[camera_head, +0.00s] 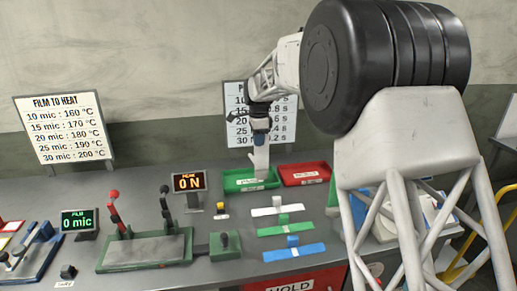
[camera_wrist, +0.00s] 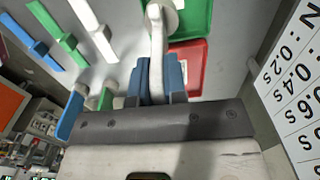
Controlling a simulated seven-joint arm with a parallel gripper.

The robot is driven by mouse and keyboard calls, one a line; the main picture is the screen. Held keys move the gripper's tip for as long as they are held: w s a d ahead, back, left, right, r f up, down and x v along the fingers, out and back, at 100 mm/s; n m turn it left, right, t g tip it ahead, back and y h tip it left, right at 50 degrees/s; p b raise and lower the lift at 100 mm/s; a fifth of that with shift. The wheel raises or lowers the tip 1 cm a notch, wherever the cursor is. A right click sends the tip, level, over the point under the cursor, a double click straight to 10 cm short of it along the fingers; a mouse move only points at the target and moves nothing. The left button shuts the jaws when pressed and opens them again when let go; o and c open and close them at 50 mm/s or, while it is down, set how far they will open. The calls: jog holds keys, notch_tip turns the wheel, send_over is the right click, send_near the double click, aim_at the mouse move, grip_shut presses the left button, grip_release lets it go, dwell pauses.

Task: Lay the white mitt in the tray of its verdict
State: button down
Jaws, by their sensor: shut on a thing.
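My gripper (camera_head: 260,139) is shut on the white mitt (camera_head: 261,160), which hangs upright below its fingers. The mitt's lower end shows against the green tray (camera_head: 232,187); whether it touches the tray floor I cannot tell. In the wrist view the blue fingers of my gripper (camera_wrist: 158,78) grip the long white mitt (camera_wrist: 157,40), and its rounded far end overlaps the left edge of the green tray (camera_wrist: 203,20). The red tray (camera_head: 318,182) stands just right of the green one, and it also shows in the wrist view (camera_wrist: 195,72). Both trays carry small white labels.
White (camera_head: 264,212), green (camera_head: 272,230) and blue (camera_head: 278,254) bars with raised tabs lie in front of the trays. A lever press (camera_head: 145,252) and displays reading "0 N" (camera_head: 189,182) and "0 mic" (camera_head: 78,221) stand left. A chart board (camera_head: 236,112) stands behind.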

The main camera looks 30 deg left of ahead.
jog(key=shift+f, duration=1.85)
jog(key=c, duration=1.2)
grip_release()
jog(key=shift+o, duration=0.2)
notch_tip(320, 180, up, 12)
jog(key=shift+r, duration=0.15)
